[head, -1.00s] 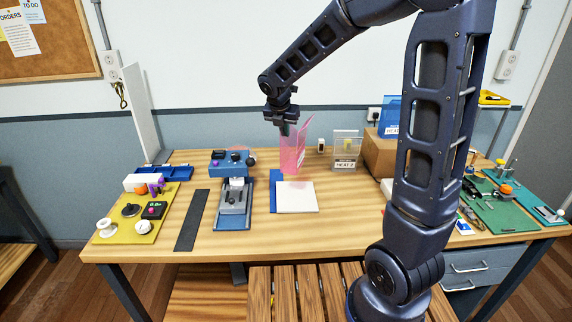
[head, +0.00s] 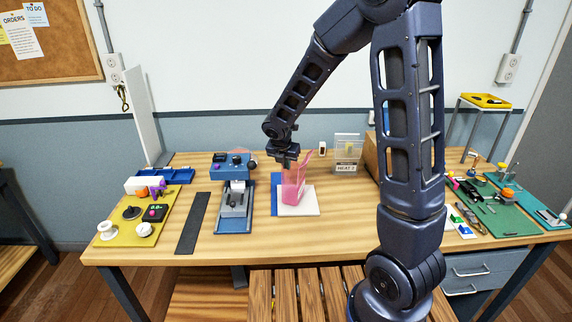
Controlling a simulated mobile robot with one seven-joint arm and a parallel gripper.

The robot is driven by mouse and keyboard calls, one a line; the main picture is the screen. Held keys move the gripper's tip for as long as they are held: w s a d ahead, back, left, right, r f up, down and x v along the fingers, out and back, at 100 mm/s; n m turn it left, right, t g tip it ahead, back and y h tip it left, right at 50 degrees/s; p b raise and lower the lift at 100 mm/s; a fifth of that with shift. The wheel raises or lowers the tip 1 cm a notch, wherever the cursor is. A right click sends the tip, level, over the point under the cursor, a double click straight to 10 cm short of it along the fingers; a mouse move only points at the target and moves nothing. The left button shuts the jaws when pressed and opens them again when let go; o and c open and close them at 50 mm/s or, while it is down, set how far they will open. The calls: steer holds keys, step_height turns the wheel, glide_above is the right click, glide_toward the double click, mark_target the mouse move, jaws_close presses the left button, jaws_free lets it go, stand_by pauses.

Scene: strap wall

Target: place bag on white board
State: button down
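The pink see-through bag (head: 294,189) stands nearly upright, its bottom over the middle of the white board (head: 308,211). I cannot tell whether it touches the board. The fingertips are small and partly hidden by the bag.
A blue device (head: 235,207) stands left of the board, with a dark strip (head: 192,222) beyond it. A clear sign holder (head: 348,152) and a cardboard box (head: 371,158) stand behind to the right. Table to the board's right is clear.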

steer(key=shift+f, duration=0.4)
steer(key=c, duration=1.7)
jaws_free()
